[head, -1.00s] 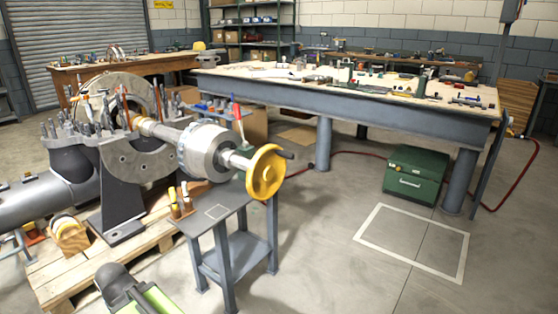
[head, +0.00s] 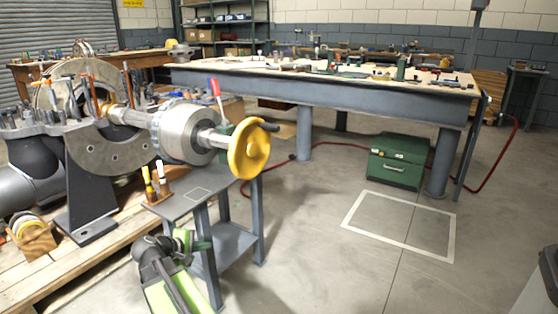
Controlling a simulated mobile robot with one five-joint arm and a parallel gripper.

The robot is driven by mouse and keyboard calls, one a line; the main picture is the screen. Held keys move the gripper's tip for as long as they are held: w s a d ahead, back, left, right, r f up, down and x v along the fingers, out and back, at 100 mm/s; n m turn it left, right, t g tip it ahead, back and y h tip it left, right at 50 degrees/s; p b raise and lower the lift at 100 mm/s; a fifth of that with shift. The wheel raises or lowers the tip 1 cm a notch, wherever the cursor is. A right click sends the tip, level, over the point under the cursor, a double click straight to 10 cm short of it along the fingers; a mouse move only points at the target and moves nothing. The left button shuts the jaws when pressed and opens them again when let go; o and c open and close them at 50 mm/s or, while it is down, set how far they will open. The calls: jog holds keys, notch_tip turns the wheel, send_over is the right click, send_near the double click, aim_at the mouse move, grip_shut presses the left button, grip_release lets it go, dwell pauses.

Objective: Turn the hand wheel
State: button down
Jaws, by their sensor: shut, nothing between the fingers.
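The yellow hand wheel (head: 249,152) is on the right end of a horizontal shaft, facing right. A dark handle (head: 268,126) sticks out from its upper rim. The shaft runs left through a silver ribbed drum (head: 184,133) into the grey split casing (head: 112,150). My green and dark grey arm is at the bottom left of centre. My gripper (head: 204,246) is small and partly unclear at its end, shut and empty. It shows below the wheel and to its left, in front of the small stand, apart from the wheel.
A small grey stand (head: 206,193) is under the shaft, with wood-held tools on it. A wooden pallet (head: 75,269) lies under the casing. A green box (head: 397,162) stands below the long workbench (head: 260,83).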

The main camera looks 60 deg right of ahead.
jog(key=s+d+r+n+h, duration=0.3)
jog(key=d+r+n+h, duration=0.1)
jog(key=d+r, duration=0.3)
jog(key=s+d+r+n+h+b, duration=0.1)
jog(key=s+d+r+n+h, duration=0.3)
jog(key=d+r, duration=0.4)
jog(key=s+d+r+n+h+b, duration=0.1)
jog(key=s+d+r+n+h, duration=0.3)
jog(key=d+r+n, duration=0.3)
jog(key=shift+d+r+h, duration=0.75)
jog(key=shift+d+h, duration=0.15)
jog(key=shift+d, duration=0.3)
jog(key=d+r+p, duration=0.5)
jog(key=r+p, duration=0.2)
jog(key=shift+r+p, duration=0.4)
jog(key=shift+w+a+r+p, duration=0.1)
jog(key=shift+a+r+p, duration=0.3)
jog(key=shift+a, duration=0.3)
